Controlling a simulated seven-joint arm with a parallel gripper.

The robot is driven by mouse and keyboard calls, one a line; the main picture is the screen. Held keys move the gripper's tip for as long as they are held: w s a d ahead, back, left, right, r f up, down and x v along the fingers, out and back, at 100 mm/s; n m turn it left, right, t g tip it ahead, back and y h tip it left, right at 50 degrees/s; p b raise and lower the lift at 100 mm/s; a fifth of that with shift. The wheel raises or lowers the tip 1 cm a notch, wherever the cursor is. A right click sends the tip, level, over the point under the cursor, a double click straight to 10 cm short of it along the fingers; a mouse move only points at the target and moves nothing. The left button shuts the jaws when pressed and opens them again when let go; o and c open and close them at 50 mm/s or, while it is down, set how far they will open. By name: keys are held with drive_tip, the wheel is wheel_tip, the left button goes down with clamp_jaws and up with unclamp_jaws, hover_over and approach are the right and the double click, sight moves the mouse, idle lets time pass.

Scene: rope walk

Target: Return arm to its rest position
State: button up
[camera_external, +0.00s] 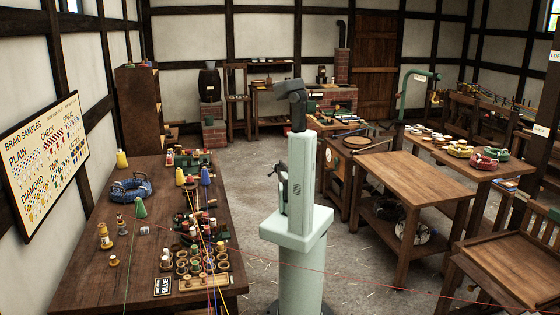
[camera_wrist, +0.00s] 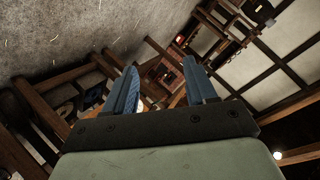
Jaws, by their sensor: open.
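My gripper (camera_wrist: 161,68) shows in the wrist view with its two blue fingers spread apart and nothing between them. Beyond the fingers are the room's floor, furniture and timbered wall, seen tilted, so the gripper is in free air. In the external view my arm is folded upright on its pale green pedestal. My column hides much of the arm's far side, and a dark part of it shows just left of the column. The fingers cannot be made out clearly there.
A wooden table (camera_external: 75,270) on the left holds spools, cones, a blue rope coil (camera_external: 130,190) and coloured strands. Some strands run across to the right past my pedestal. A bare-topped workbench (camera_external: 415,178) stands on the right. Open floor (camera_external: 250,180) lies behind my pedestal.

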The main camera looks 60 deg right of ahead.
drive_tip(key=s+a+f+g+y, duration=0.2)
drive_tip(key=s+a+f+g, duration=0.15)
drive_tip(key=s+f, duration=0.8)
drive_tip(key=w+a+f+n+y, duration=0.1)
drive_tip(key=a+f, duration=0.2)
drive_tip(key=a, duration=0.5)
drive_tip(key=w+a+f+n+y, duration=0.1)
drive_tip(key=a+f+y, duration=0.15)
drive_tip(key=a, duration=0.65)
drive_tip(key=w+a+f+n+y, duration=0.15)
drive_tip(key=a+f, duration=0.25)
drive_tip(key=a, duration=0.4)
drive_tip(key=s+a+f+n+g+y, duration=0.1)
drive_tip(key=s+a+f+n, duration=0.15)
drive_tip(key=a, duration=0.95)
drive_tip(key=s+a+f+n+g+y, duration=0.1)
drive_tip(key=s+a+f+n+g, duration=0.15)
drive_tip(key=a, duration=1.05)
drive_tip(key=s+a+n+g+y, duration=0.1)
drive_tip(key=s+a+n, duration=0.3)
drive_tip(key=a, duration=0.5)
drive_tip(key=s+a+n+g+y, duration=0.1)
drive_tip(key=s+a+n+g, duration=0.1)
drive_tip(key=s+a, duration=0.6)
drive_tip(key=s+a+r+n+g, duration=0.3)
drive_tip(key=s+a, duration=0.8)
drive_tip(key=s, duration=0.4)
drive_tip(key=shift+s+a+n+g+h, duration=0.25)
drive_tip(key=shift+a+n+g+h, duration=0.2)
drive_tip(key=shift+n, duration=0.6)
